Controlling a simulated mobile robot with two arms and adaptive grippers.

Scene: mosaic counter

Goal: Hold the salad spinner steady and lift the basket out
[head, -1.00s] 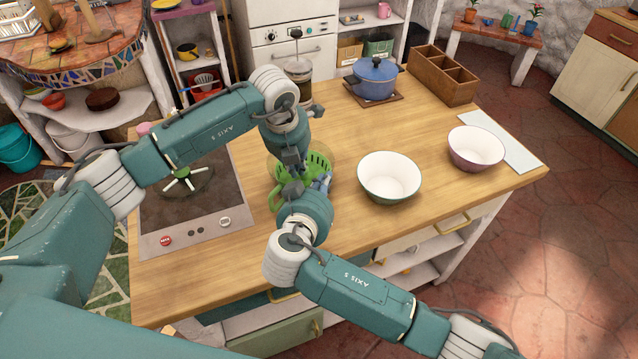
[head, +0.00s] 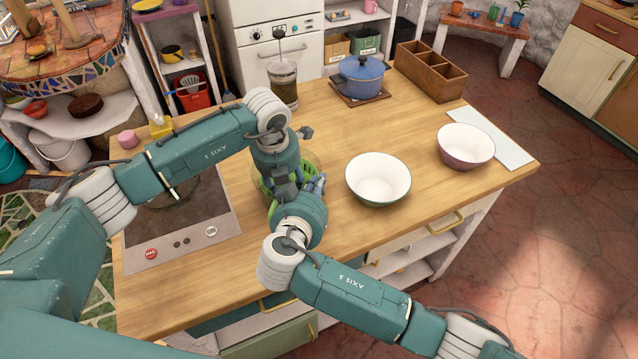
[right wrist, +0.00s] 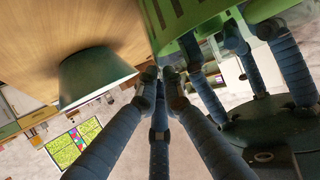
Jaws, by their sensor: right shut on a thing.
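The salad spinner's clear bowl (head: 313,159) stands on the wooden counter, mostly covered by my arms in the head view. The green slotted basket (right wrist: 185,22) shows at the top of the right wrist view; only slivers of green show in the head view. My right gripper (right wrist: 162,75) is shut at the spinner's rim, on the bowl wall; its blue fingers (head: 317,184) also show in the head view. My left gripper (head: 283,186) is low over the spinner. Its fingers reach the green part in the right wrist view, but their grip is unclear.
A white-lined green bowl (head: 378,181) stands close to the right of the spinner, with a purple bowl (head: 466,147) farther right. A hob (head: 190,225) lies to the left. A blue pot (head: 361,78), French press (head: 284,84) and wooden box (head: 430,72) stand behind.

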